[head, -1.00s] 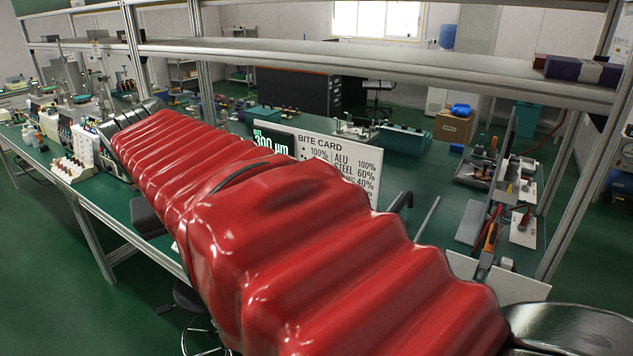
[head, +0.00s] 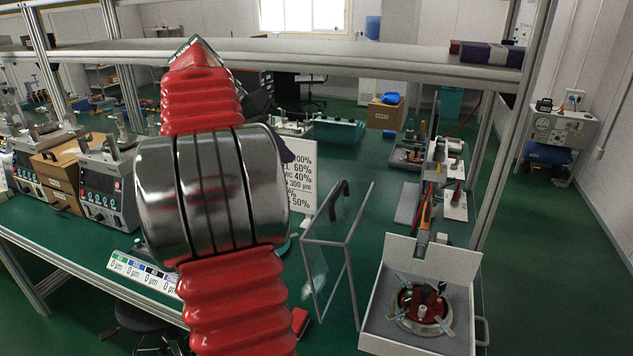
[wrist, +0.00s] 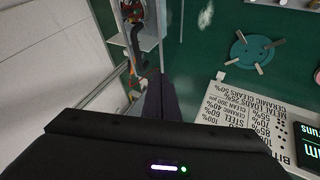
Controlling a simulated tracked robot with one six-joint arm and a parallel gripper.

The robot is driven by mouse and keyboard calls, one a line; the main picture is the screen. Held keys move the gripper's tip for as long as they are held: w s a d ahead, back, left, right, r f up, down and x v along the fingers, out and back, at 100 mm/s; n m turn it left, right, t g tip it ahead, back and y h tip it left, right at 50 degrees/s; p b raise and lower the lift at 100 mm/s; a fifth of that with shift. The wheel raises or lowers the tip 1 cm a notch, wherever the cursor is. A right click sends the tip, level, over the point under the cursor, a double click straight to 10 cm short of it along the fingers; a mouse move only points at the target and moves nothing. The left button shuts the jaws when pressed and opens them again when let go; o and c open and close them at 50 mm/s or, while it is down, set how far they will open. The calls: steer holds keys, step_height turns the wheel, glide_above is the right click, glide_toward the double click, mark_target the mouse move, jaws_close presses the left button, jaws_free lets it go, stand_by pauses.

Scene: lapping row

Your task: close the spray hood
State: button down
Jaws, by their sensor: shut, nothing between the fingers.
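The spray hood appears to be the clear panel (head: 335,250) in a thin grey frame, standing raised and tilted at the left of an open white box (head: 378,310). A dark curved handle (head: 338,197) is at its upper edge. Inside the box is a round red and silver fixture (head: 420,306) with several clips. My gripper (wrist: 160,92) shows in the wrist view with its dark fingers together and empty. In the head view my red arm mostly hides it; a dark purple tip (head: 284,151) shows left of the hood, apart from it in the picture.
A card with printed figures (head: 305,178) stands behind my arm. Tools and an upright rack (head: 430,190) stand behind the box. An overhead shelf (head: 390,68) crosses above the bench, with an aluminium post (head: 512,120) at right.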

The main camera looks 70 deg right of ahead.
steer(key=shift+s+d+f, duration=0.1)
steer(key=shift+f, duration=0.05)
glide_above(324, 206)
steer(key=shift+f, duration=3.9)
steer(key=shift+r, duration=0.15)
